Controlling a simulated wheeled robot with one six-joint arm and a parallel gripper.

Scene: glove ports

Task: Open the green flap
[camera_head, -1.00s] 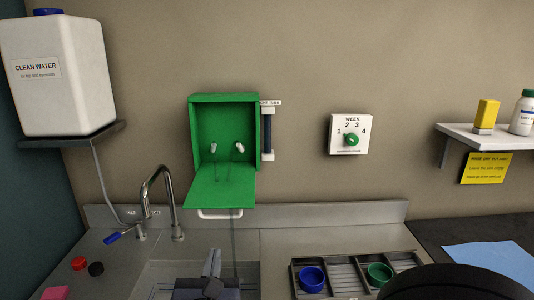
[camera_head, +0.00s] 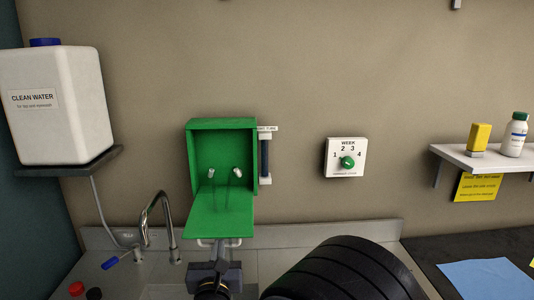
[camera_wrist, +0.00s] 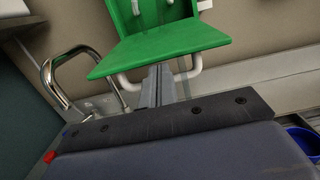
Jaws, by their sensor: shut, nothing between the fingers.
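The green flap (camera_head: 219,221) hangs down and forward from the green wall box (camera_head: 224,159), so the box stands open. Two pale nozzles show inside it. A white handle bar (camera_head: 204,243) sits under the flap's front edge. My gripper (camera_head: 221,241) is shut and empty, just below and in front of the flap edge. In the wrist view the flap (camera_wrist: 165,44) fills the top, the white handle (camera_wrist: 127,84) passes behind my closed fingers (camera_wrist: 158,72). I cannot tell whether the fingers touch the handle.
A curved tap (camera_head: 160,222) stands left of the box above the sink. A white water tank (camera_head: 65,105) is on a shelf (camera_head: 75,165) at left. A week dial (camera_head: 346,160) and a shelf (camera_head: 470,158) with a bottle (camera_head: 514,135) are to the right.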

